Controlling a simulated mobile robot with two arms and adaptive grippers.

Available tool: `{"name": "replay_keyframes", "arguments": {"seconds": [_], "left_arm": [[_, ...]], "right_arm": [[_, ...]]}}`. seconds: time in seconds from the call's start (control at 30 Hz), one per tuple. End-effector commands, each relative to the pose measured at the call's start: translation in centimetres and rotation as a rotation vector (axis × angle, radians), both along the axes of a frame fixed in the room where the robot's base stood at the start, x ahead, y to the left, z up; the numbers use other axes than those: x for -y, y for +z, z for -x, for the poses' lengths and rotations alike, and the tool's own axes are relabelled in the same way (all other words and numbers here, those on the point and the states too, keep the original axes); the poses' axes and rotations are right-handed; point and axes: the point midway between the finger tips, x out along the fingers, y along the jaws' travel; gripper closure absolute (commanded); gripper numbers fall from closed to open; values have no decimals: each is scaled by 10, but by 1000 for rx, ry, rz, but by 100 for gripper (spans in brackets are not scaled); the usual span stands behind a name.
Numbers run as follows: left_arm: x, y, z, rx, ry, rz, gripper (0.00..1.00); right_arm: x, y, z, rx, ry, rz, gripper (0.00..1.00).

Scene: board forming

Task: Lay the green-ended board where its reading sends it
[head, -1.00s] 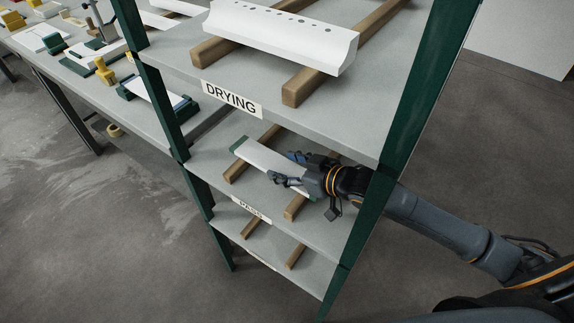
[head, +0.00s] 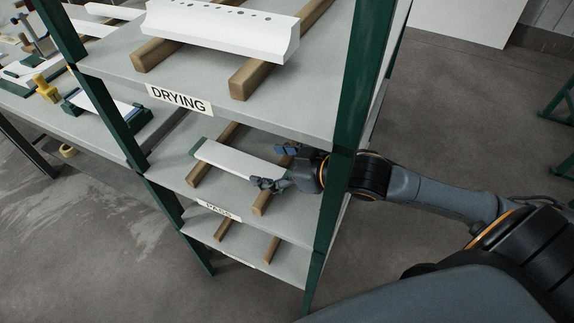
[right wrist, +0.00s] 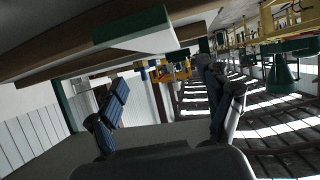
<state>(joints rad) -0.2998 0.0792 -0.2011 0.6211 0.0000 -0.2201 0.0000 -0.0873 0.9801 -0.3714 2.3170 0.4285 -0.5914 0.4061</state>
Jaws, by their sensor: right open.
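The green-ended board (head: 235,158) is a flat white board with a green left end. It lies across two wooden bars on the middle shelf, whose front label reads PASS (head: 219,211). My right gripper (head: 268,166) is open at the board's right end, which it partly hides, and holds nothing. In the right wrist view the fingers of this gripper (right wrist: 162,78) are spread with nothing between them. The board (right wrist: 160,38), with a green end, shows above them, apart from them. My left gripper is not in view.
The upper shelf, labelled DRYING (head: 179,100), bears a white moulded piece (head: 222,30) on wooden bars. A green rack post (head: 345,110) stands close to my right arm. The lowest shelf (head: 290,262) shows bare bars. A workbench with tools is at the left.

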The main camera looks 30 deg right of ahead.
Motion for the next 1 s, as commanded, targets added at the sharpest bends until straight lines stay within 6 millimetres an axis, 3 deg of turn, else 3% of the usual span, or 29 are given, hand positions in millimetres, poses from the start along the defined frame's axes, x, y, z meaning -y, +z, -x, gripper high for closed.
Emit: {"name": "replay_keyframes", "arguments": {"seconds": [0.13,0.4,1.0], "left_arm": [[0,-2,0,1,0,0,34],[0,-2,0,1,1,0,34],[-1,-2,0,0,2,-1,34]], "right_arm": [[11,9,21,-4,4,4,20],[23,19,36,-2,-2,0,20],[25,22,40,0,0,-1,20]]}}
